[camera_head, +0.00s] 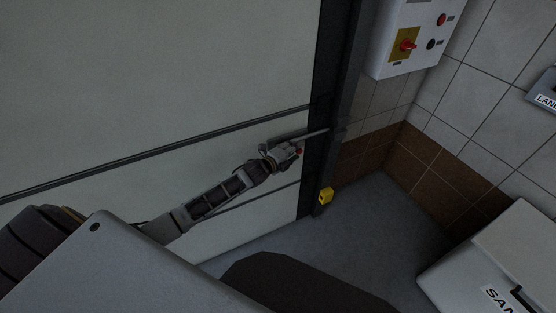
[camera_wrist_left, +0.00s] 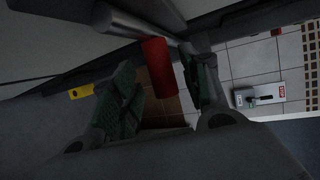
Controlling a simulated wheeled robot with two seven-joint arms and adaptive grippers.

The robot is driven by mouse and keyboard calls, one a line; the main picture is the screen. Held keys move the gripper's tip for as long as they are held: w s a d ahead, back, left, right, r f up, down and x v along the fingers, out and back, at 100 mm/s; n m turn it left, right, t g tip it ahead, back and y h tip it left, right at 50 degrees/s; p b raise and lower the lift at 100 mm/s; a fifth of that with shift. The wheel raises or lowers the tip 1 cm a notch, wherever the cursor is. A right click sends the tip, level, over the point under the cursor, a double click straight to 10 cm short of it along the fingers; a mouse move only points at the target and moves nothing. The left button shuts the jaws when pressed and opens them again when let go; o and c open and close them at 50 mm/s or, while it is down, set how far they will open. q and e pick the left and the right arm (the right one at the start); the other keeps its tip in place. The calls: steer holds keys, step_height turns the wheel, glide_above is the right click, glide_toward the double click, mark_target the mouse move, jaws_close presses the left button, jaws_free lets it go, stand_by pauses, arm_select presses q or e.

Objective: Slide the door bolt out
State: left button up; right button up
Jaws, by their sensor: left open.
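The door bolt shows as a grey metal rod (camera_head: 316,134) lying across the door's dark edge toward the frame. In the left wrist view its rod (camera_wrist_left: 135,28) runs along the top, with a red cylindrical handle (camera_wrist_left: 158,66) sticking out from it. My left gripper (camera_head: 292,149) is at the bolt, partly covering it in the head view. In the left wrist view its two green-padded fingers are apart, with the red handle between them near the tips. I cannot tell whether either finger touches it. My right gripper is not in view.
The pale door panel (camera_head: 130,90) has dark horizontal rails. A white control box (camera_head: 415,40) hangs on the tiled wall. A white bin (camera_head: 505,260) stands at lower right, with open floor between.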

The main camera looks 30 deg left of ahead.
arm_select(q)
steer(key=v, duration=1)
stand_by(0.5)
steer(key=shift+s, duration=0.1)
stand_by(0.4)
